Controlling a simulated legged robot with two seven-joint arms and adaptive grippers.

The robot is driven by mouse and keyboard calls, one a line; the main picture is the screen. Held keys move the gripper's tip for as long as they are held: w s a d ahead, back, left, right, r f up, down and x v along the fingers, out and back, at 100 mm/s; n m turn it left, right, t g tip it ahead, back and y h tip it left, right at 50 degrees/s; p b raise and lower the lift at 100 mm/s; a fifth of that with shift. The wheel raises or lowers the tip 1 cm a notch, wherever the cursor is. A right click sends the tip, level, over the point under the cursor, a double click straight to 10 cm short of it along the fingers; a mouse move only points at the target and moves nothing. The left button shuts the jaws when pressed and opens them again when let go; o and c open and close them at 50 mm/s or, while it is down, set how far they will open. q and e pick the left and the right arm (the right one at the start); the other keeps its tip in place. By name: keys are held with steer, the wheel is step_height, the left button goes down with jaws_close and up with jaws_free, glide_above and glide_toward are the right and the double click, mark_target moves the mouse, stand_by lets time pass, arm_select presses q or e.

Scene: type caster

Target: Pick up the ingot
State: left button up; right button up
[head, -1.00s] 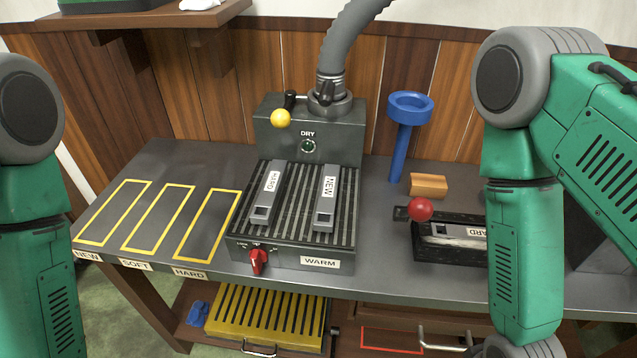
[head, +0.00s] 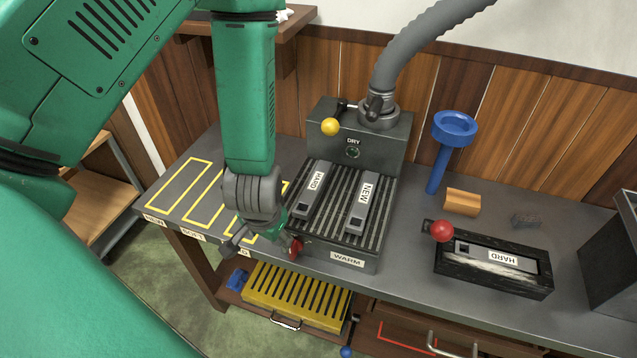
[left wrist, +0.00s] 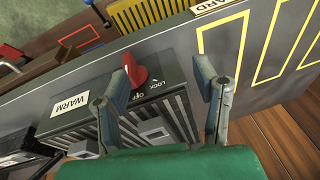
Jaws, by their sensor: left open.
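Several grey bar-shaped ingots show in the head view. One labelled HARD (head: 313,191) and one labelled NEW (head: 362,205) lie side by side on the slatted warmer (head: 335,258). Another labelled HARD (head: 500,256) lies in a black tray at the right. My left gripper (head: 265,245) is at the warmer's front left corner, beside its red knob (head: 296,247). In the left wrist view its fingers (left wrist: 160,75) are apart, with the red knob (left wrist: 138,71) by the left finger. Ingot ends show beyond the fingers, partly hidden. My right gripper is out of view.
Yellow outlined spaces (head: 188,186) lie left of the warmer, partly behind my left arm.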

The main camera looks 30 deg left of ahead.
arm_select(q)
steer(key=n+t, duration=0.1)
steer(key=t, duration=0.1)
glide_toward(315, 184)
step_height(315, 184, up, 2)
steer(key=s, duration=0.3)
steer(key=shift+h, duration=0.4)
steer(key=x, duration=0.3)
steer(key=w+b+x, duration=0.1)
steer(key=x, duration=0.3)
steer(key=shift+w+b, duration=0.2)
steer(key=shift+b, duration=0.1)
steer(key=shift+w+a+f, duration=0.15)
steer(key=shift+a+f, duration=0.05)
steer(key=shift+f, duration=0.15)
steer(key=x, duration=0.5)
steer(key=shift+w+a+r, duration=0.1)
steer(key=shift+w+a, duration=0.1)
steer(key=shift+w, duration=0.15)
steer(key=shift+d+r, duration=0.1)
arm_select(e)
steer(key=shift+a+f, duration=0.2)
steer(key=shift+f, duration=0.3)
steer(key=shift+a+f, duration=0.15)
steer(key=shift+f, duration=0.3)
arm_select(q)
steer(key=shift+s, duration=0.1)
steer(key=c, duration=0.4)
jaws_close()
